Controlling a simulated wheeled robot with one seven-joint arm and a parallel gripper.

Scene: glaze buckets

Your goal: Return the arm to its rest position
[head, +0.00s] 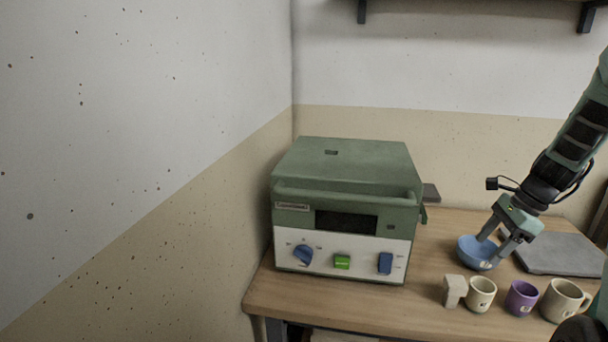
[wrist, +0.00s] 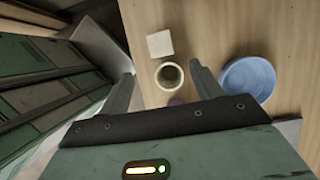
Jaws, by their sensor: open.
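My gripper (head: 491,244) is at the right in the head view, pointing down over the table, its fingers apart and overlapping the blue bowl (head: 470,252) in the picture. In the wrist view, nothing is held between the spread fingers (wrist: 161,72). There the bowl (wrist: 248,78) lies outside the right finger, and a cream cup (wrist: 169,76) shows below, between the fingertips. My arm reaches down from the upper right in the head view. The gap between the fingers and the bowl cannot be judged exactly.
A green kiln-like box (head: 345,165) stands left on the wooden table (head: 430,307). A beige block (head: 453,291), the cream cup (head: 481,294), a purple mug (head: 521,298) and a larger cream mug (head: 562,301) line the front edge. A grey slab (head: 560,254) lies right. Walls stand left and behind.

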